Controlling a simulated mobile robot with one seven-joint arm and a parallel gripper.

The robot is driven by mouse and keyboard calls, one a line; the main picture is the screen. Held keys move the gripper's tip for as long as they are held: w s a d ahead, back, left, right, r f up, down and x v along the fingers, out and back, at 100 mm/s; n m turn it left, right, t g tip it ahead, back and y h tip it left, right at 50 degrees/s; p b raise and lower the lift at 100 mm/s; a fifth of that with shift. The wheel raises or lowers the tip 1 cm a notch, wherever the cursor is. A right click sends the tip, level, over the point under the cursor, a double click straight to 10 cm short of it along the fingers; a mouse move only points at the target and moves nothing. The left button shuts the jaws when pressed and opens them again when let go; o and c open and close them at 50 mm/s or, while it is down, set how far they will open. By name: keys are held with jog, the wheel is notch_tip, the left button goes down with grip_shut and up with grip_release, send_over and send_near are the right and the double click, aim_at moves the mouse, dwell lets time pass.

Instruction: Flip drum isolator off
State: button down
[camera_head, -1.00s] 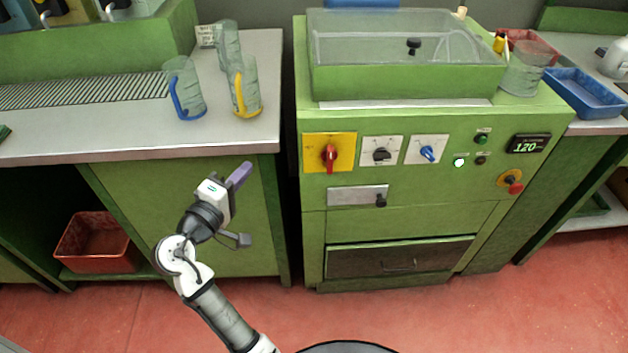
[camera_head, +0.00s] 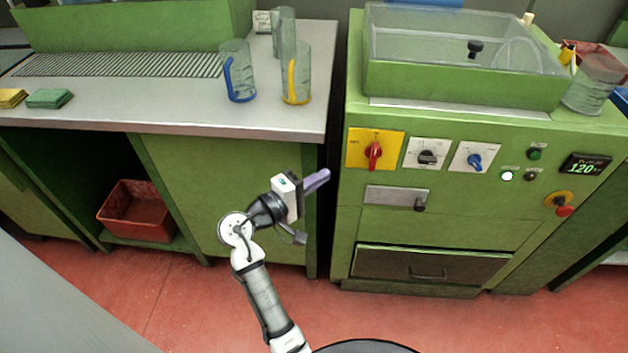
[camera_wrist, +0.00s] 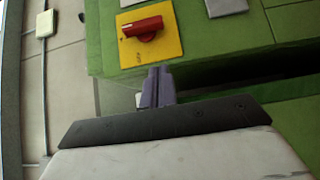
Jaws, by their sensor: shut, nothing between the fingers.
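The drum isolator is a red rotary handle (camera_head: 374,155) on a square yellow plate (camera_head: 393,138), at the upper left of the green machine's front panel. In the head view the handle stands roughly upright. In the wrist view the red handle (camera_wrist: 143,28) and its yellow plate (camera_wrist: 168,46) show at the top, ahead of the fingers and apart from them. My gripper (camera_head: 325,175) is shut and empty, with purple fingers, left of the panel and a little lower than the isolator. The fingers (camera_wrist: 158,72) show together in the wrist view.
Right of the isolator are a black selector (camera_head: 427,157), a blue selector (camera_head: 475,161), small buttons, a display (camera_head: 586,164) and a red emergency knob (camera_head: 564,210). A drawer (camera_head: 432,265) is below. Jugs (camera_head: 240,75) stand on the left counter (camera_head: 180,100). A dark gap separates the counter and machine.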

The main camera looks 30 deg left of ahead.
aim_at(369, 160)
jog(key=w+d+p, duration=0.1)
jog(key=w+d, duration=0.5)
jog(key=shift+w+d+p, duration=0.1)
jog(key=shift+w+p, duration=0.1)
jog(key=shift+p, duration=0.15)
